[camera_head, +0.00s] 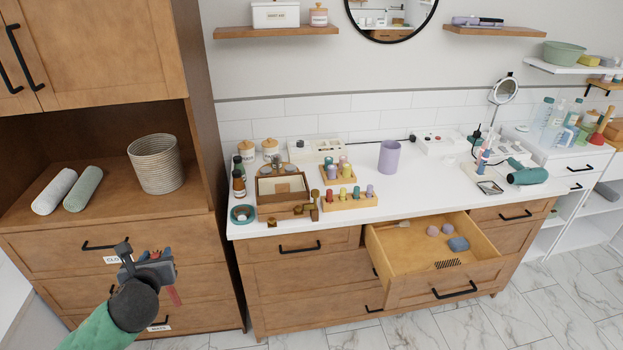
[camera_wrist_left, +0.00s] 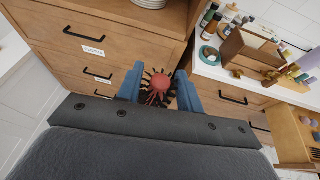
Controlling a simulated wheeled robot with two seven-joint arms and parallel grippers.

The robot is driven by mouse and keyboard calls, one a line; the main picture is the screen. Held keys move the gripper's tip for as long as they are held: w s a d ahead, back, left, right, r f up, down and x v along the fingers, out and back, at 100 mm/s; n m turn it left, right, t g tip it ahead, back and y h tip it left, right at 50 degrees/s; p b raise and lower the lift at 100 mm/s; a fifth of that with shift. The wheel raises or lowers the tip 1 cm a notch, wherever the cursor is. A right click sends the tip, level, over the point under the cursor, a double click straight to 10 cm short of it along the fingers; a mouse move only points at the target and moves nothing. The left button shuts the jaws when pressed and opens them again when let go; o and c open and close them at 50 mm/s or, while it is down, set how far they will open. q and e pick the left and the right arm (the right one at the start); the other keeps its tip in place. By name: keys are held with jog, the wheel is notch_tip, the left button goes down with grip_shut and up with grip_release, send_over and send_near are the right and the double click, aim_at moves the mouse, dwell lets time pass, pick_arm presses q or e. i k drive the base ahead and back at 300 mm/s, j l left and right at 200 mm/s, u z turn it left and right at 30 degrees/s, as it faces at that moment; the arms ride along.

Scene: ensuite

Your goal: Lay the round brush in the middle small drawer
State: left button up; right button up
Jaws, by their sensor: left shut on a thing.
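My left gripper (camera_head: 160,264) is in the lower left of the head view, in front of the wooden cabinet and well left of the open drawer. It is shut on the round brush (camera_wrist_left: 158,86), whose red core and dark bristles show end-on between the blue fingers in the left wrist view. A reddish part of the brush (camera_head: 173,296) hangs below the gripper in the head view. The middle small drawer (camera_head: 388,260) is pulled open, with a blue-grey item, two mauve items and a dark slotted patch inside. My right gripper is not in view.
The white counter (camera_head: 420,180) holds a wooden box (camera_head: 283,198), peg-like pieces on trays, a purple cup (camera_head: 389,157) and a teal hair dryer (camera_head: 527,174). The left small drawer (camera_head: 300,246) is shut. Much of the open drawer's floor is bare.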

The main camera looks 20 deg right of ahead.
aim_at(422, 255)
jog(key=l+z, duration=0.2)
jog(key=z, duration=0.25)
jog(key=l+z, duration=0.2)
jog(key=z, duration=0.25)
jog(key=i+l+z, duration=0.1)
jog(key=z, duration=0.3)
